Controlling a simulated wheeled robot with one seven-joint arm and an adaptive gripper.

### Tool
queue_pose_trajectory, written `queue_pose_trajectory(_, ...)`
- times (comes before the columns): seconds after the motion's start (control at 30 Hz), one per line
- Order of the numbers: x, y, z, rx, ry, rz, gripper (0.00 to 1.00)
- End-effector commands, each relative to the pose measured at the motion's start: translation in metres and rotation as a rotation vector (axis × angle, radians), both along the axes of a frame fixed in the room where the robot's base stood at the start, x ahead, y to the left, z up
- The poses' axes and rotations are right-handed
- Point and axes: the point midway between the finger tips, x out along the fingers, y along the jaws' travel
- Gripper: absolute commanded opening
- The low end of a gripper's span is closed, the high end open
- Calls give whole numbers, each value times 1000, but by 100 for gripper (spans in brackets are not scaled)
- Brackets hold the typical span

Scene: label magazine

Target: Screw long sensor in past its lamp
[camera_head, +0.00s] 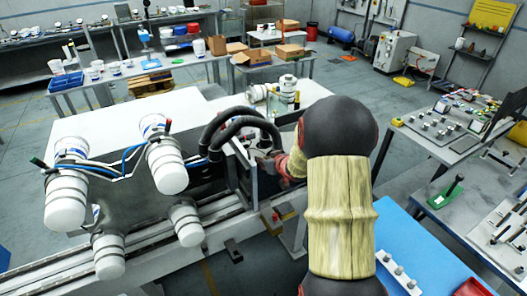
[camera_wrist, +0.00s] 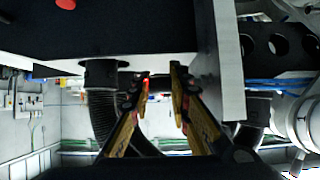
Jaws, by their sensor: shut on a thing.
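In the wrist view my gripper (camera_wrist: 161,82) has its two yellow-and-black fingers raised under a dark machine plate (camera_wrist: 130,30). The fingertips stand apart, shut on a dark, thin thing that I take for the long sensor; its outline is hard to make out. A small red lamp (camera_wrist: 146,81) glows at the left fingertip. How deep the sensor sits in its mount cannot be told. In the head view my arm reaches to the machine's grey upright plates (camera_head: 242,165), and the fingertips and the sensor are hidden there.
A pale upright plate (camera_wrist: 229,60) stands close right of the fingers. A black corrugated hose (camera_wrist: 103,115) hangs behind the left finger; hoses (camera_head: 240,122) arch over the machine. A blue-topped table (camera_head: 430,255) is at right.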

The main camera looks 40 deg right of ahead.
Motion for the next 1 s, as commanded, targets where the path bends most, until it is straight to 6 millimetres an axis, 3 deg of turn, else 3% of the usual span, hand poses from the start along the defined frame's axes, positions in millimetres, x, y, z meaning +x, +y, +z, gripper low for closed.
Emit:
queue_pose_trajectory(0.03,1,0,6,4,14,1,0)
queue_pose_trajectory(0.97,0,0,0,25,102,0,0)
queue_pose_trajectory(1.0,0,0,0,25,102,0,19)
